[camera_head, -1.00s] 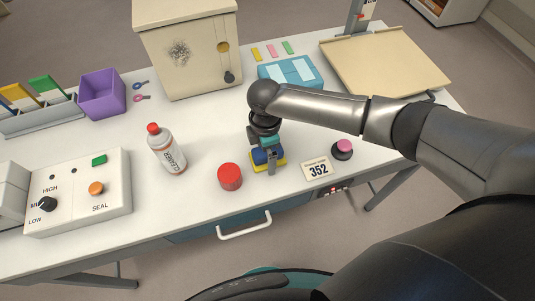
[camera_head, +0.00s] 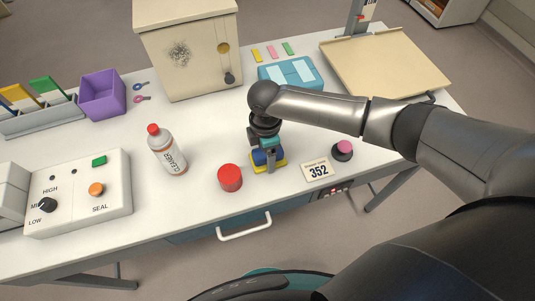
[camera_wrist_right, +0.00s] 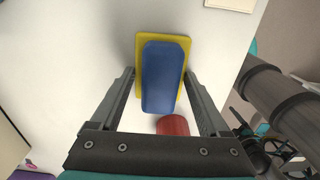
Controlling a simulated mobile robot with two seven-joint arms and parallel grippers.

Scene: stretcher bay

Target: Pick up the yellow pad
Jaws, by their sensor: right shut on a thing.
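The yellow pad (camera_wrist_right: 145,48) is a flat yellow plate with a thick blue block on it. In the head view the pad (camera_head: 283,163) is near the front edge of the white table, mostly hidden behind my right gripper (camera_head: 270,163). In the wrist view my right gripper (camera_wrist_right: 160,75) has one finger on each side of the pad, closed on it. I cannot tell whether the pad touches the table. My left gripper is in neither view.
A red cylinder (camera_head: 230,177) stands close to the left of the pad. A cleaner bottle (camera_head: 167,150) stands further left. A card marked 352 (camera_head: 317,170) and a pink-topped knob (camera_head: 343,149) are to the right. A teal case (camera_head: 291,72) lies behind.

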